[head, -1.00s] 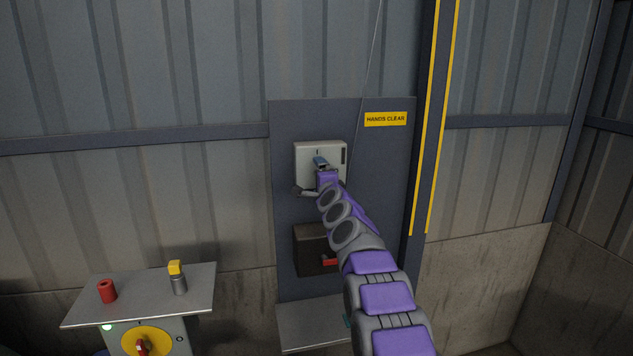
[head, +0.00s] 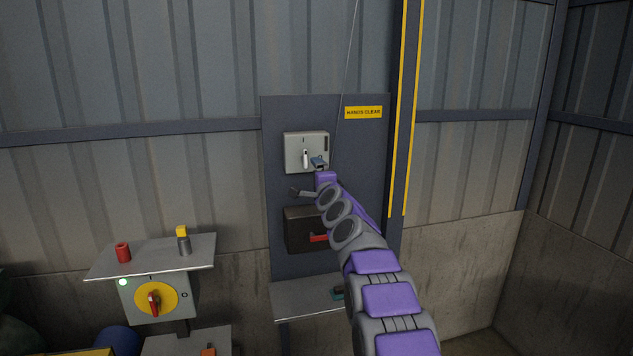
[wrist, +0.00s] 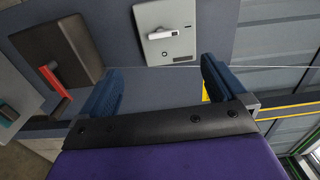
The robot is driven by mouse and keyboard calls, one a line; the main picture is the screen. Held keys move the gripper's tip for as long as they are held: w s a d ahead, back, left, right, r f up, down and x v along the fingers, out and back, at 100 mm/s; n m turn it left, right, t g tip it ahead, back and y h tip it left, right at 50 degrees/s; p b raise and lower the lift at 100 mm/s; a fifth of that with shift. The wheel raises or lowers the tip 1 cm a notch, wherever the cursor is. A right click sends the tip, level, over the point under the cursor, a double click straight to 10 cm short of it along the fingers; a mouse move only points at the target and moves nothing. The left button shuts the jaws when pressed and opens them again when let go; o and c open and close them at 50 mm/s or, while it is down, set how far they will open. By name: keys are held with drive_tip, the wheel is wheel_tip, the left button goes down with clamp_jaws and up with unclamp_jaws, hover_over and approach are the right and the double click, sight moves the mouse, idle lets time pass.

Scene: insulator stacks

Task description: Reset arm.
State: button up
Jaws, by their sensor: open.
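My purple and grey arm reaches up from the lower right of the head view toward the wall panel (head: 350,205). My gripper (head: 320,160) is in front of the lower right part of a light grey switch box (head: 293,150). In the wrist view its two blue fingers (wrist: 160,85) stand wide apart with nothing between them. The box's white handle (wrist: 163,34) shows beyond the fingers and apart from them. In the head view that handle (head: 305,158) stands upright, left of my gripper.
A dark box (head: 298,230) with a red handle (head: 319,238) is below the switch box. A shelf (head: 300,298) juts out under the panel. At left, a small table (head: 150,258) holds a red cylinder (head: 123,252) and a yellow-topped part (head: 183,240), above a yellow rotary switch (head: 156,298).

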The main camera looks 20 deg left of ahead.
drive_tip(key=s+d+f+n+g+h, duration=0.2)
drive_tip(key=s+d+f+n+g, duration=0.15)
drive_tip(key=s+d, duration=0.5)
drive_tip(key=s+d+f+n+g+h, duration=0.2)
drive_tip(key=s+d+f+g, duration=0.15)
drive_tip(key=s+d, duration=0.55)
drive_tip(key=s+d+f+n+g+h, duration=0.1)
drive_tip(key=s+d+f+n+g, duration=0.15)
drive_tip(key=s+d+f, duration=0.55)
drive_tip(key=s+d+f+n+g+h, duration=0.1)
drive_tip(key=s+d, duration=0.4)
drive_tip(key=s, duration=0.8)
drive_tip(key=s+d+f+n+g+h, duration=0.1)
drive_tip(key=s+d+f+g, duration=0.3)
drive_tip(key=s, duration=0.9)
drive_tip(key=s+d+f+n+g+h, duration=0.1)
drive_tip(key=s+d+f+g+h, duration=0.1)
drive_tip(key=s+d, duration=0.5)
drive_tip(key=s+f, duration=0.1)
drive_tip(key=s, duration=0.5)
drive_tip(key=shift+s+d+h, duration=0.15)
drive_tip(key=shift+d+h, duration=0.05)
drive_tip(key=shift+h, duration=0.2)
drive_tip(key=shift+f, duration=0.1)
